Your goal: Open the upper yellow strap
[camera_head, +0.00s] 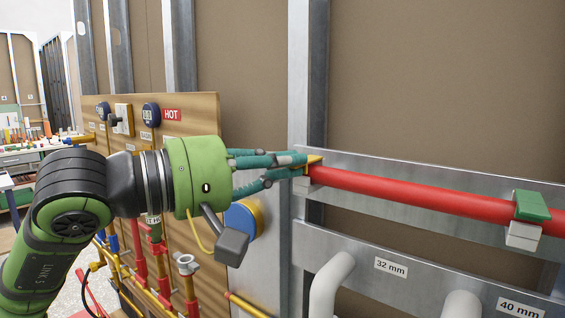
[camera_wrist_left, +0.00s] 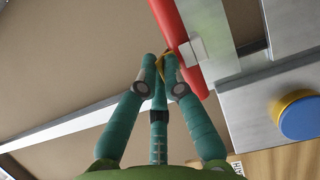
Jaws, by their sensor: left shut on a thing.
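The upper yellow strap (camera_head: 314,161) is at the left end of the red pipe (camera_head: 410,193), by a white block on the metal rail. My left gripper (camera_head: 303,164) reaches it from the left, with its teal fingers closed on the strap. In the left wrist view the fingertips (camera_wrist_left: 163,62) meet at the yellow strap (camera_wrist_left: 171,70), beside the red pipe (camera_wrist_left: 172,30) and the white block (camera_wrist_left: 192,51). The fingers hide much of the strap, so I cannot tell how far it is open. My right gripper is not in view.
A green strap (camera_head: 532,205) sits on a white block further right on the pipe. Grey pipes stand below, by the 32 mm (camera_head: 391,267) and 40 mm (camera_head: 521,308) labels. A blue and yellow round part (camera_head: 243,220) is close below my gripper. A wooden panel with gauges stands behind my arm.

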